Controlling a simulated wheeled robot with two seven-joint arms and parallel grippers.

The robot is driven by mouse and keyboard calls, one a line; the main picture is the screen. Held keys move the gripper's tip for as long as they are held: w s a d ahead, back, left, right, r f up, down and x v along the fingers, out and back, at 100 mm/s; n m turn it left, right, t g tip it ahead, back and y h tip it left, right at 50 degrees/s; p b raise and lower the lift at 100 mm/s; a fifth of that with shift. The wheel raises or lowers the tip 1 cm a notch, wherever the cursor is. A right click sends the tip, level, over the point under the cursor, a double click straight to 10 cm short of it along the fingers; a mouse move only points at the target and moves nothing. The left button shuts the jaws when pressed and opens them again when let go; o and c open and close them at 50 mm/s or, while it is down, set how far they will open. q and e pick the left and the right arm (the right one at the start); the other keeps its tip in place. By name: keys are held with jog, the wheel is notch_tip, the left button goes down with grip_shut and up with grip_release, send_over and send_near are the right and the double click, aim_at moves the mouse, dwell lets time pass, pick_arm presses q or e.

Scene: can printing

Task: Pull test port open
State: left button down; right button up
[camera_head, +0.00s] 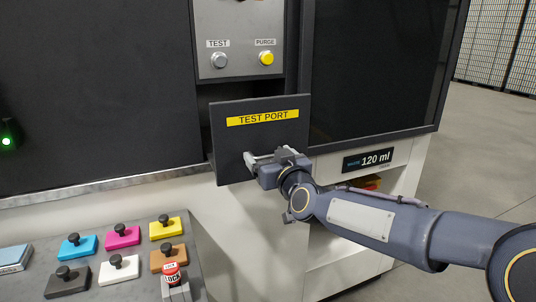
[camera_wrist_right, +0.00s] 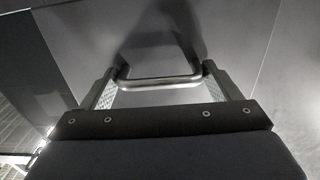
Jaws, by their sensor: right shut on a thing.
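The test port (camera_head: 262,138) is a dark drawer front with a yellow "TEST PORT" label, below the button panel. Its front stands out from the machine face, with a side edge and a dark gap above it showing. My right gripper (camera_head: 268,160) is at the lower middle of this front, shut on its metal bar handle (camera_head: 262,156). In the right wrist view the handle (camera_wrist_right: 160,82) spans between the two fingers, against the dark front (camera_wrist_right: 160,28). My left gripper is not in view.
Above are a grey TEST button (camera_head: 219,60) and a yellow PURGE button (camera_head: 266,58). A table at lower left holds several coloured blocks with black knobs (camera_head: 122,236) and a red-and-white lock can (camera_head: 171,274). A "120 ml" sign (camera_head: 368,160) is right of the port. Open floor lies at right.

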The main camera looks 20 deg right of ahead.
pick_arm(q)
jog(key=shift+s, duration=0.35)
pick_arm(e)
jog(key=shift+s+a, duration=0.1)
jog(key=shift+s, duration=1.8)
jog(key=o, duration=1.2)
jog(key=shift+o, duration=0.2)
jog(key=s, duration=0.7)
jog(key=shift+s+a, duration=0.25)
jog(key=shift+s, duration=0.15)
